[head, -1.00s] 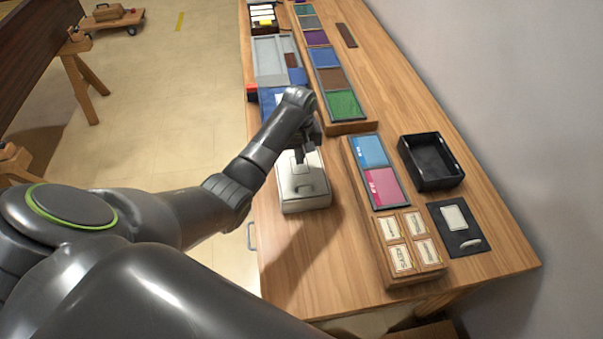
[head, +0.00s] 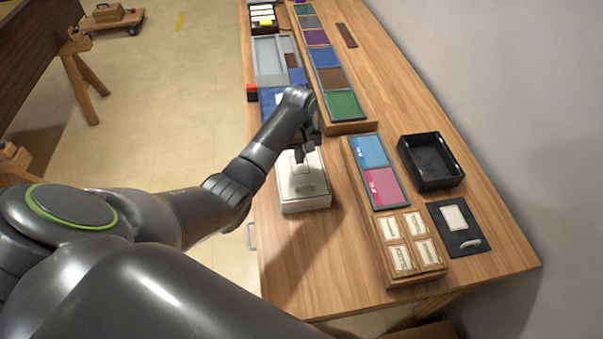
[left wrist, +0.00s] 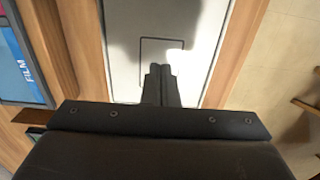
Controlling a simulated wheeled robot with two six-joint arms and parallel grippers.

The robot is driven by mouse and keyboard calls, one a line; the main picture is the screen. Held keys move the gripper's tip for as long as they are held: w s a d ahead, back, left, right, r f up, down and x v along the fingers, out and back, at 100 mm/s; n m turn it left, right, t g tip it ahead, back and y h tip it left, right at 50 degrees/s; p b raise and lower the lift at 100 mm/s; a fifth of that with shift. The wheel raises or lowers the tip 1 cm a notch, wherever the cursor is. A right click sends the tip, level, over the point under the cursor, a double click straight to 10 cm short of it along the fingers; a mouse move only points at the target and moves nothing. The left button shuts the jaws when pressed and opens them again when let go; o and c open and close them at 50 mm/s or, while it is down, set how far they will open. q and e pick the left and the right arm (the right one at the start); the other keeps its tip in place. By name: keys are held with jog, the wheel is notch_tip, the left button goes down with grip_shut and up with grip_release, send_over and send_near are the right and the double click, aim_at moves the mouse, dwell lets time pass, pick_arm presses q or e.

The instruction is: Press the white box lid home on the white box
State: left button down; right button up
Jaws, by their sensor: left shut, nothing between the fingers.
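The white box (head: 306,206) stands on the wooden bench, near its left edge. The white box lid (head: 311,183) lies on top of it; I cannot tell whether it sits fully down. My left gripper (head: 303,155) is shut and empty, over the far half of the lid. Whether the tips touch the lid is not clear. My right gripper is not in view.
To the right is a wooden rack (head: 388,250) with blue and pink panels and labelled cards. Beyond it are an open black tray (head: 431,162) and a dark mat (head: 461,228). A row of coloured panels (head: 343,105) lies behind. The bench front (head: 295,265) is clear.

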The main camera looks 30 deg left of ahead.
pick_arm(q)
jog(key=shift+f+b, duration=0.35)
jog(key=shift+f, duration=0.5)
jog(key=shift+p, duration=0.45)
dwell(1.0)
notch_tip(320, 180, up, 8)
jog(key=p, duration=0.9)
jog(key=shift+f, duration=0.25)
dwell(0.3)
